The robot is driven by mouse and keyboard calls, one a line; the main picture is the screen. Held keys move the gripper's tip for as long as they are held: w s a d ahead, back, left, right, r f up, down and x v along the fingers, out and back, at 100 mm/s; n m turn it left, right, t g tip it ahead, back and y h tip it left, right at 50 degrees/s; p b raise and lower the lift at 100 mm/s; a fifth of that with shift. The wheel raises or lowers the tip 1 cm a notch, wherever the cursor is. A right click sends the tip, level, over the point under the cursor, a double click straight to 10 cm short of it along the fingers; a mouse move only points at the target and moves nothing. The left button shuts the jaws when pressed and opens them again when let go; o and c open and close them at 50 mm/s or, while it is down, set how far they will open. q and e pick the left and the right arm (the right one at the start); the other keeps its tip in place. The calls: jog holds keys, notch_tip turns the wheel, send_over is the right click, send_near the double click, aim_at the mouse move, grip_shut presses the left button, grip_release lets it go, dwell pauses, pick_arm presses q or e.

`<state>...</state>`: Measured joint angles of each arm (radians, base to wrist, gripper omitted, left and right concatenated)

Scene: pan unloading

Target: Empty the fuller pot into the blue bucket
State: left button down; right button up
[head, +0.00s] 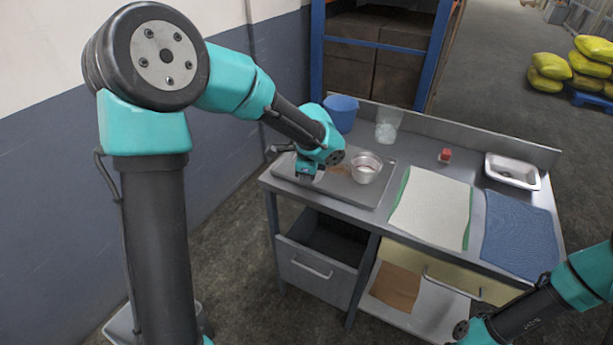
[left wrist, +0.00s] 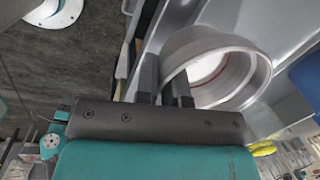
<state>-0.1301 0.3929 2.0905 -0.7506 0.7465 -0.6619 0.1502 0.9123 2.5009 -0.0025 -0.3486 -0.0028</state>
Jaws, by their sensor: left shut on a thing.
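A metal pot (head: 366,169) with a pale inside stands upright on a grey tray (head: 364,199) at the left of the bench. Its rim (left wrist: 262,75) fills the upper right of the left wrist view, right beside my fingers. The blue bucket (head: 341,114) stands behind the gripper. I cannot make out a second pot. My right arm is at the lower right, its gripper not seen.
A clear container (head: 388,124) stands right of the bucket. A raised ledge (head: 480,138) runs along the back.

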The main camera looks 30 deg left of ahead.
pick_arm(q)
jog(key=r+n, duration=0.1)
jog(key=d+r+n, duration=0.1)
jog(key=n, duration=0.1)
jog(key=w+r+n, duration=0.1)
jog(key=shift+d+n+g, duration=0.25)
jog(key=shift+n+g, duration=0.05)
jog(key=d+r+n+g, duration=0.2)
jog(key=d+r+n, duration=0.3)
jog(key=n, duration=0.6)
jog(key=shift+w+d+r, duration=0.15)
jog(key=shift+d+r, duration=0.05)
jog(key=shift+r, duration=1.15)
